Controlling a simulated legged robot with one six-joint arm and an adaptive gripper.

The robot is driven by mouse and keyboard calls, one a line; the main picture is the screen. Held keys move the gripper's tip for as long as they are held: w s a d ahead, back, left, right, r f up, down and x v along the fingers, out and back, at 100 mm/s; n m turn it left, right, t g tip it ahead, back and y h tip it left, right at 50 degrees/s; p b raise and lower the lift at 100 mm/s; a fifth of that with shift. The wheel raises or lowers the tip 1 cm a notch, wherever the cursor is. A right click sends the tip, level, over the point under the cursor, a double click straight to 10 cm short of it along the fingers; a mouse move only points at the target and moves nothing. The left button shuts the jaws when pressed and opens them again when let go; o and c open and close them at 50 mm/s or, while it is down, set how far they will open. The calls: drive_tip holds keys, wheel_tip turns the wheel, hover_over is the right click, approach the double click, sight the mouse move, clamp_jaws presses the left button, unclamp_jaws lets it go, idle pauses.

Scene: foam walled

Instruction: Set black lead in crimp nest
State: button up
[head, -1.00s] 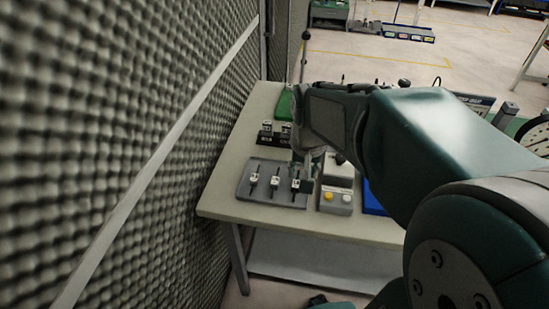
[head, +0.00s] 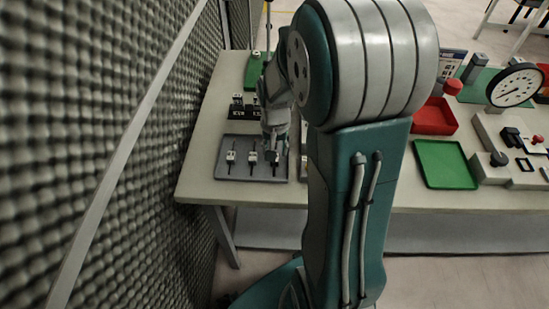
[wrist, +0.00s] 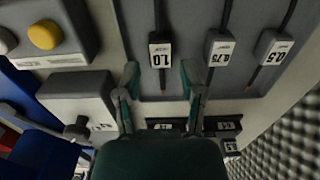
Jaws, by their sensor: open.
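Three thin dark leads with copper-coloured tips lie in white-labelled holders on a grey tray (head: 222,172). In the wrist view the labels read 1.0 (wrist: 160,54), 0.75 (wrist: 220,52) and 0.5 (wrist: 274,47). All three leads look dark, so I cannot tell which is the task's black lead (wrist: 161,15). My gripper (wrist: 159,74) is open and empty, its fingers either side of the 1.0 lead's tip end. In the head view my gripper (head: 272,150) is over the tray's right-hand holder. Black labelled blocks (head: 243,106), perhaps the crimp nests, stand behind the tray.
A grey box with a yellow button (wrist: 44,34) stands beside the tray. A green tray (head: 445,165), a red bin (head: 434,117) and a dial gauge (head: 515,87) are on the right. A foam wall (head: 90,120) runs along the left. My arm hides the bench's middle.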

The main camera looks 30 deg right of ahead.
wheel_tip(320, 180, down, 3)
drive_tip(key=shift+w+f, duration=0.1)
drive_tip(key=shift+f, duration=0.1)
clamp_jaws()
drive_tip(key=shift+r, duration=0.15)
